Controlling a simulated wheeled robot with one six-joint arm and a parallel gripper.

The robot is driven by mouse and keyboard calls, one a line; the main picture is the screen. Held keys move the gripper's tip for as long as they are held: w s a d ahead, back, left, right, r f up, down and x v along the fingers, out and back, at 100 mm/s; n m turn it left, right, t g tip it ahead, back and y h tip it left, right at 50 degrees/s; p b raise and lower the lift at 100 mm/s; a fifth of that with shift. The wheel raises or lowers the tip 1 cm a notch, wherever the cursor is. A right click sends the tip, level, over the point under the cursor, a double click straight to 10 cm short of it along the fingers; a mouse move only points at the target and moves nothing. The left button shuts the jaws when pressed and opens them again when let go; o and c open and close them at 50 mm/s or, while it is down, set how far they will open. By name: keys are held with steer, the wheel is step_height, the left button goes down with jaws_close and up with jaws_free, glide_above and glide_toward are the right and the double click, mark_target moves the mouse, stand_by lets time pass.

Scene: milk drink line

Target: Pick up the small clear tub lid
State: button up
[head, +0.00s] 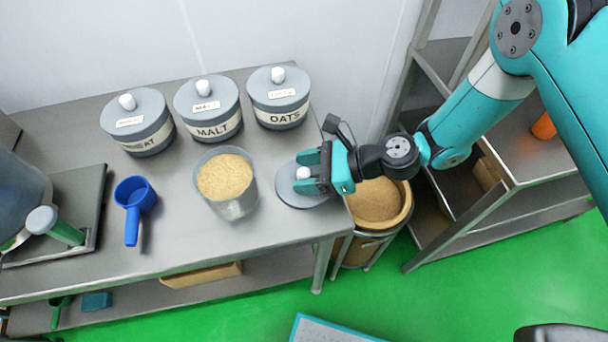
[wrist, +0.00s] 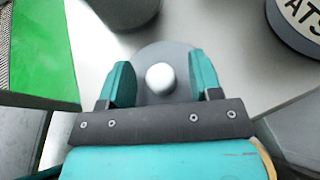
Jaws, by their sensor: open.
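A round grey lid (head: 291,195) with a white knob (head: 303,173) lies flat on the steel table near its right end; it looks grey rather than clear. In the wrist view the lid (wrist: 165,52) is partly hidden by my gripper, and the knob (wrist: 160,78) shows in the middle. My gripper (head: 300,170) is open, its teal fingers on either side of the knob with gaps to both in the wrist view (wrist: 160,74). The clear tub (head: 236,206), full of tan grain, stands open just left of the lid.
Three grey lidded canisters stand behind, with the OATS canister (head: 279,97) nearest the lid. A blue scoop (head: 134,205) lies left of the tub. A large grain bin (head: 362,245) stands off the table's right end, beside a metal shelf rack (head: 470,226). The table's front strip is clear.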

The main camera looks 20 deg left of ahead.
steer(key=shift+a+f, duration=0.15)
steer(key=shift+a, duration=0.1)
jaws_close()
